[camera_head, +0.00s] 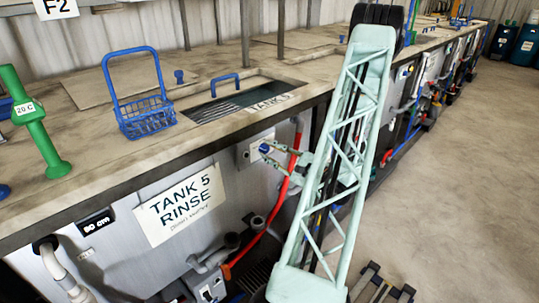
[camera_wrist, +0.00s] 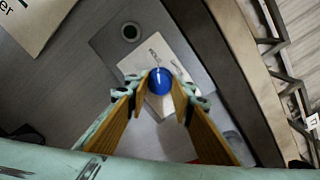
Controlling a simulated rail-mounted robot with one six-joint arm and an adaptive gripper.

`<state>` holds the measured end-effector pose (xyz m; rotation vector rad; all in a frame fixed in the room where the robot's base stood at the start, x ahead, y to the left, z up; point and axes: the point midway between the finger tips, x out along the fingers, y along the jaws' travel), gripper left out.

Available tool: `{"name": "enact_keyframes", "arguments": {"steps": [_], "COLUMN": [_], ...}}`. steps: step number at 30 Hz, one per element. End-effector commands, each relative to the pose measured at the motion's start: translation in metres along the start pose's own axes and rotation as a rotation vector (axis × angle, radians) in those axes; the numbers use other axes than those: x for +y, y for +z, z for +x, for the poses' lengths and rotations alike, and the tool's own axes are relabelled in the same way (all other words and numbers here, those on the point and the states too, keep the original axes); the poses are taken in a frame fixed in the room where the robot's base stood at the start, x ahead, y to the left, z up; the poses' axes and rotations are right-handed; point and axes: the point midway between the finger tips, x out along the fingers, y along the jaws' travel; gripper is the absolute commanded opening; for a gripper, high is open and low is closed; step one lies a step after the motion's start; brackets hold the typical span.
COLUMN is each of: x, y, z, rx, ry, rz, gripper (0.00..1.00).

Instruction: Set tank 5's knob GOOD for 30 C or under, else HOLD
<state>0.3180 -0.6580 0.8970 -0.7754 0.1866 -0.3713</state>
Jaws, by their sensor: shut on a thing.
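Tank 5's blue knob (camera_head: 264,148) sits on a pale panel (camera_head: 246,156) on the tank's front, and it also shows in the wrist view (camera_wrist: 160,80). My gripper (camera_head: 275,150) is shut on the knob, with one finger on each side in the wrist view (camera_wrist: 160,93). Lettering on the panel is too small to read, so the knob's setting cannot be told. A sign (camera_head: 180,205) reads "TANK 5 RINSE". A small black display (camera_head: 95,222) is left of the sign; its reading is unclear. A green post (camera_head: 38,125) at the left carries a "20 C" tag.
A blue wire basket (camera_head: 148,115) stands on the bench top beside the open tank marked TANK 5 (camera_head: 235,103). A red hose (camera_head: 287,180) hangs close by the panel. Pipes and valves line the front below. The floor (camera_head: 470,170) at right is clear.

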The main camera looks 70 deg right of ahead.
Motion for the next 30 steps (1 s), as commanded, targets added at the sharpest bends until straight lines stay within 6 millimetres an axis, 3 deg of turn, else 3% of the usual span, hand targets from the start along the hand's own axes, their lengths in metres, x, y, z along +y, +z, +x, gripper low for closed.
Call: {"name": "enact_keyframes", "arguments": {"steps": [13,14,18,30], "x": [0.0002,0.0002,0.0001,-0.0001], "y": [-0.0002,-0.0002,-0.0001,-0.0002], "z": [-0.0001,-0.0001,-0.0001,-0.0014], "rx": [0.001,0.001,0.001,0.001], "ry": [0.0,0.0,0.0,0.0], "rz": [-0.008,-0.008,-0.008,-0.008], "gripper": [0.11,0.24,0.36,0.36]}}
